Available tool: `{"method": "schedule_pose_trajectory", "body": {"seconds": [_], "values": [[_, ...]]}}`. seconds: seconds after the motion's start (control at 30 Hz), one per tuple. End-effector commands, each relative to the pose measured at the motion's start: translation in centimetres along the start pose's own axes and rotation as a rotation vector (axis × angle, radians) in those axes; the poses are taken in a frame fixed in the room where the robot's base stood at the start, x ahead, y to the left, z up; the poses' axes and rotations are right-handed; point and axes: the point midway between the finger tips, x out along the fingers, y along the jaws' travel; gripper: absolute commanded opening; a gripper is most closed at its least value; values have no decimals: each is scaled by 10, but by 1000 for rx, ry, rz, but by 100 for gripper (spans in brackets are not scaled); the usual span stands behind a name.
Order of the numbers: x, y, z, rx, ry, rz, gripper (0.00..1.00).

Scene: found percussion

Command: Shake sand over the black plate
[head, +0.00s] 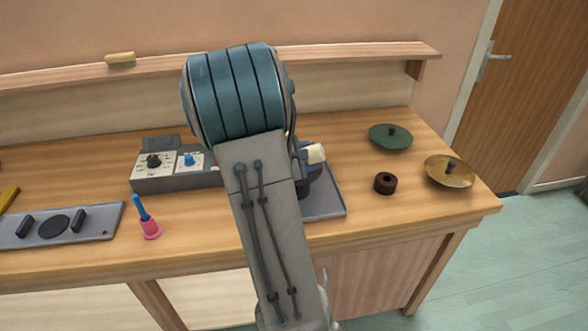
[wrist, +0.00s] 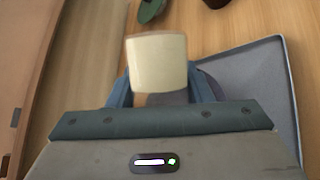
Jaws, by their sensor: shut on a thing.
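My gripper (wrist: 162,92) is shut on a cream-coloured shaker (wrist: 157,62) with a brownish lower edge. In the head view, the shaker (head: 316,153) shows just right of my arm, above a grey tray (head: 332,208). The tray's raised rim (wrist: 234,48) shows at the right of the wrist view. A dark round shape (head: 312,187), perhaps the black plate or its stand, is partly visible under the shaker; my arm hides much of it. In the wrist view, the shaker and fingers cover most of that area. No sand can be made out.
Right of the tray are a dark brown ring (head: 385,183), a green cymbal-like disc (head: 390,137) and a brass one (head: 450,172). A control box (head: 175,181), a pink-based blue tool (head: 149,225) and a grey panel (head: 60,227) stand left. A shelf (head: 340,55) runs behind.

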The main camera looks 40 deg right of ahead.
Motion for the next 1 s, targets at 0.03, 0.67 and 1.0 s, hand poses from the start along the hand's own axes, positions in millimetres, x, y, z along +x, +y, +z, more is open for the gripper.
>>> {"method": "schedule_pose_trajectory", "body": {"seconds": [0.03,0.67,1.0], "values": [[2,-3,2,3,-1,0,17],[7,-7,14,1,-1,1,17],[25,-4,18,3,-2,-1,17]]}}
